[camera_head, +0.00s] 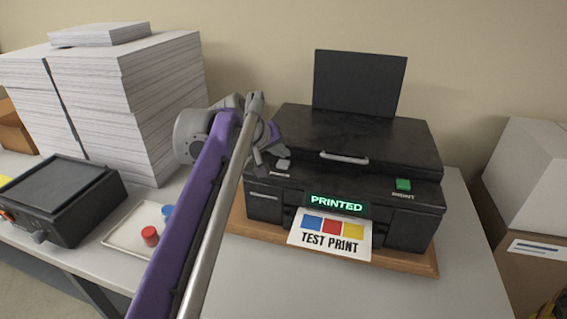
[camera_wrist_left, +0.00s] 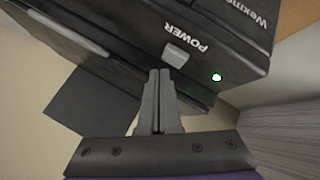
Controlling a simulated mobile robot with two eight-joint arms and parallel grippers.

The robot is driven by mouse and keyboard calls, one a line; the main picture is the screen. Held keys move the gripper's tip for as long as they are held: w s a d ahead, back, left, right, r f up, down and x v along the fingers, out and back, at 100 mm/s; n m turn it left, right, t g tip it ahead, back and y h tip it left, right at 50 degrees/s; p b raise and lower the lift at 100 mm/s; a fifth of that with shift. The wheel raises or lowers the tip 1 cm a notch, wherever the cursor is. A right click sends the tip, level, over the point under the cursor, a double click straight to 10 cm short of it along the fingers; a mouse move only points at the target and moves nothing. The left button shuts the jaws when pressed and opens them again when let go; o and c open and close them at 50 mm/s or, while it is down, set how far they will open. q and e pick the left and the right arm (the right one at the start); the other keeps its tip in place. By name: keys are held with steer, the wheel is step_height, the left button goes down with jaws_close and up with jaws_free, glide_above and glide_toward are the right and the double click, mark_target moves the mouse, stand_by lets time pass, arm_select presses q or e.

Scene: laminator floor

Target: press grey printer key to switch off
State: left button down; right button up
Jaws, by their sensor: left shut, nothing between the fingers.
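The black printer (camera_head: 350,150) stands on a wooden board on the table. Its grey key (camera_head: 283,164) is on the left of its top front ledge. The left wrist view shows the grey key (camera_wrist_left: 176,54) beside the word POWER, with a lit green-white light (camera_wrist_left: 216,77) near it. My left gripper (camera_head: 262,160) is shut and empty, just left of the key. In the wrist view its fingertips (camera_wrist_left: 160,72) point at the key's edge; I cannot tell whether they touch it. The display reads PRINTED. My right gripper is not in view.
A green key (camera_head: 403,184) is on the printer's right. A TEST PRINT sheet (camera_head: 330,235) sticks out in front. Tall paper stacks (camera_head: 135,90), a black machine (camera_head: 65,195) and a tray (camera_head: 118,238) with red and blue pieces are at left. Boxes (camera_head: 535,180) stand at right.

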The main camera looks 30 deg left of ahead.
mark_target(281, 166)
arm_select(q)
steer(key=shift+f, duration=0.35)
steer(key=shift+f, duration=0.45)
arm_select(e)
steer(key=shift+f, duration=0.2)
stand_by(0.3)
arm_select(q)
steer(key=shift+r, duration=0.15)
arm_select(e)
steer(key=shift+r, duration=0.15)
arm_select(q)
steer(key=shift+r+p, duration=0.65)
steer(key=shift+r, duration=0.1)
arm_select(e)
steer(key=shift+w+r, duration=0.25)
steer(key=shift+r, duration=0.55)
arm_select(q)
steer(key=shift+r, duration=0.1)
steer(key=shift+r+p, duration=0.4)
steer(key=shift+r, duration=0.15)
step_height(281, 166, up, 5)
steer(key=p, duration=0.3)
steer(key=shift+f, duration=0.15)
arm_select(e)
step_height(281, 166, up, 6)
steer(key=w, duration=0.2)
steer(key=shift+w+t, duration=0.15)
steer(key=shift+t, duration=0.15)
arm_select(q)
steer(key=shift+s, duration=0.1)
